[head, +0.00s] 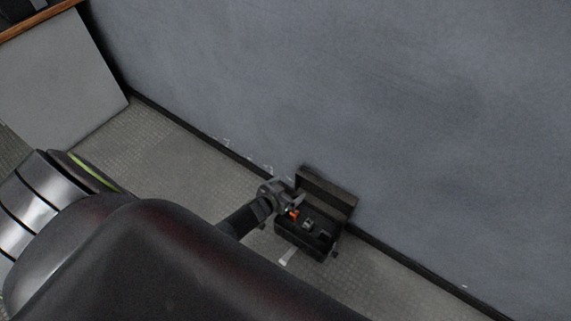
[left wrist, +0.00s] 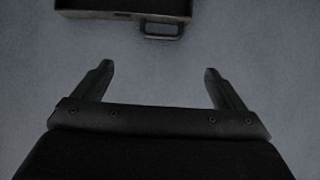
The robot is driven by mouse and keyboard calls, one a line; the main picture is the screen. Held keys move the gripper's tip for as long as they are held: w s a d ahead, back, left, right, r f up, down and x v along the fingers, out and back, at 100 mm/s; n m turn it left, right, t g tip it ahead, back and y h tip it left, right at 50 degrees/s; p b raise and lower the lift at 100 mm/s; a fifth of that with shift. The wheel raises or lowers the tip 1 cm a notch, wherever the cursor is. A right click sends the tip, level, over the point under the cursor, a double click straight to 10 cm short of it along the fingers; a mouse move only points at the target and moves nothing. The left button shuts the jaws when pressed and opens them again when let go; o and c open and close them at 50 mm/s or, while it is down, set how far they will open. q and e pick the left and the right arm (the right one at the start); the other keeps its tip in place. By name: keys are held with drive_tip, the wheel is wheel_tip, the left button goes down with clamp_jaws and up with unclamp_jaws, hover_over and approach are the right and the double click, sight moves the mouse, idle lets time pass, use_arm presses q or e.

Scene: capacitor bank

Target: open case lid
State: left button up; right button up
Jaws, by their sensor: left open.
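A dark case (head: 311,232) stands on the floor against the wall in the head view. Its lid (head: 327,193) is raised and tilted back toward the wall. Small items lie inside, among them an orange one (head: 293,213) and a grey one (head: 308,224). My left gripper (head: 287,198) is at the left side of the raised lid; whether it touches the lid I cannot tell. In the left wrist view my left gripper (left wrist: 158,80) is open with nothing between its fingers. A dark edge with a handle (left wrist: 162,29), seemingly the lid's, lies beyond the fingertips. My right gripper is not in view.
The grey wall (head: 370,90) rises right behind the case. A small pale object (head: 287,257) lies at the front of the case. A light panel (head: 60,75) under a wooden edge (head: 35,20) stands at the upper left. Floor (head: 165,150) left of the case is clear.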

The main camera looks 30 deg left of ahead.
use_arm(q)
drive_tip(key=shift+s+r, duration=0.2)
drive_tip(key=shift+s, duration=0.1)
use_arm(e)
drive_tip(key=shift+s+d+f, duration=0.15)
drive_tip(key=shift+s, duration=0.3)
use_arm(q)
drive_tip(key=s+a+f+g+y+p, duration=0.1)
drive_tip(key=s+g+p, duration=0.4)
drive_tip(key=s, duration=1.6)
drive_tip(key=s+a+f+n+g+y+p, duration=0.1)
drive_tip(key=s+g+p, duration=0.4)
drive_tip(key=s, duration=1.6)
wheel_tip(320, 180, down, 3)
drive_tip(key=shift+s+a+r+n+g+p, duration=0.15)
drive_tip(key=shift+s+a+n+g+p, duration=0.2)
drive_tip(key=shift+a+p, duration=0.35)
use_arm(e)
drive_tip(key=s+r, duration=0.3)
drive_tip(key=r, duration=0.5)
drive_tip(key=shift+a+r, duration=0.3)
use_arm(q)
drive_tip(key=shift+d, duration=0.15)
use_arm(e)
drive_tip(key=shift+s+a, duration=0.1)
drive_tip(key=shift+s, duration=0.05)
